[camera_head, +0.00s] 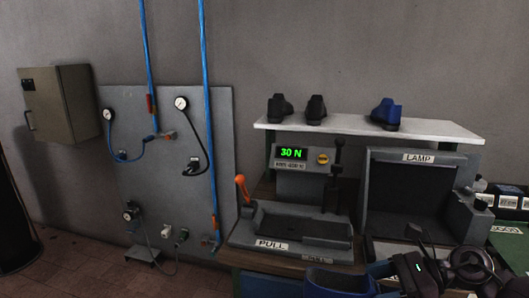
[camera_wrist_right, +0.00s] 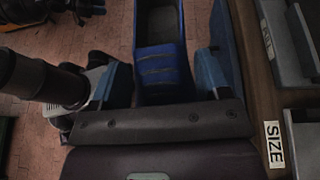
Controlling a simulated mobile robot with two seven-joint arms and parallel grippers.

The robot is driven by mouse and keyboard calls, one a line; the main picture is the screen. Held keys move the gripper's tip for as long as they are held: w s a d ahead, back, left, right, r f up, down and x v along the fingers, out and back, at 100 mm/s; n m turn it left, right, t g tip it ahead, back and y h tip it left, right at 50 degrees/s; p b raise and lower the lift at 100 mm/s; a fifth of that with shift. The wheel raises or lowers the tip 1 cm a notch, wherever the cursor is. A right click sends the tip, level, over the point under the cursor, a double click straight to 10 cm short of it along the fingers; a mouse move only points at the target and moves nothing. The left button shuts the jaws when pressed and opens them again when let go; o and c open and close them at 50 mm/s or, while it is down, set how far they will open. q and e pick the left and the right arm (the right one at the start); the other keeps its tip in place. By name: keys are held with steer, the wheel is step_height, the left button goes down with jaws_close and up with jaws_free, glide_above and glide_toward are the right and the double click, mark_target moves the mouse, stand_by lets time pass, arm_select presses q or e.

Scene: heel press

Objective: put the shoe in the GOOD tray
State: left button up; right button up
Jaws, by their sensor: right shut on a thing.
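A blue shoe (camera_head: 335,282) shows at the bottom edge of the head view, partly cut off. My right gripper (camera_head: 384,272) comes in from the lower right beside it. In the right wrist view the blue shoe (camera_wrist_right: 161,65) lies between the two fingers of my right gripper (camera_wrist_right: 162,78), which is shut on it. The shoe is in front of the bench edge. My left gripper is not in view.
A press marked PULL (camera_head: 300,222) with an orange-handled lever (camera_head: 242,189) and a 30 N display stands on the bench. A lamp box (camera_head: 410,195) stands to its right. A white shelf (camera_head: 440,129) behind carries two black shoes and a blue one. Small labelled boxes (camera_head: 507,201) stand far right.

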mark_target(371, 277)
steer(key=shift+d+r, duration=0.1)
steer(key=shift+d, duration=0.8)
steer(key=shift+w+a+r+m+t, duration=0.15)
steer(key=shift+a+r, duration=0.25)
steer(key=shift+a, duration=0.2)
steer(key=shift+w+a+r+m+t, duration=0.15)
steer(key=shift+a+r, duration=0.2)
steer(key=shift+a, duration=0.2)
steer(key=shift+w+a+r+m+t+h, duration=0.15)
steer(key=shift+a+r+m+t, duration=0.15)
steer(key=shift+r, duration=0.15)
steer(key=shift+w+a+r+m+t+h, duration=0.2)
steer(key=shift+a+r+t, duration=0.1)
steer(key=shift+r, duration=0.1)
steer(key=shift+w+a+r+m+t+h, duration=0.25)
steer(key=shift+w+r+m+t+h, duration=0.05)
steer(key=shift+r+m+t, duration=0.35)
steer(key=shift+w+a+r+m+t+h, duration=0.25)
steer(key=shift+r+m+t, duration=0.25)
steer(key=shift+m+t, duration=0.2)
steer(key=shift+w+d+r+m+t, duration=0.1)
steer(key=shift+w+m+t, duration=0.05)
steer(key=shift+m+t, duration=0.25)
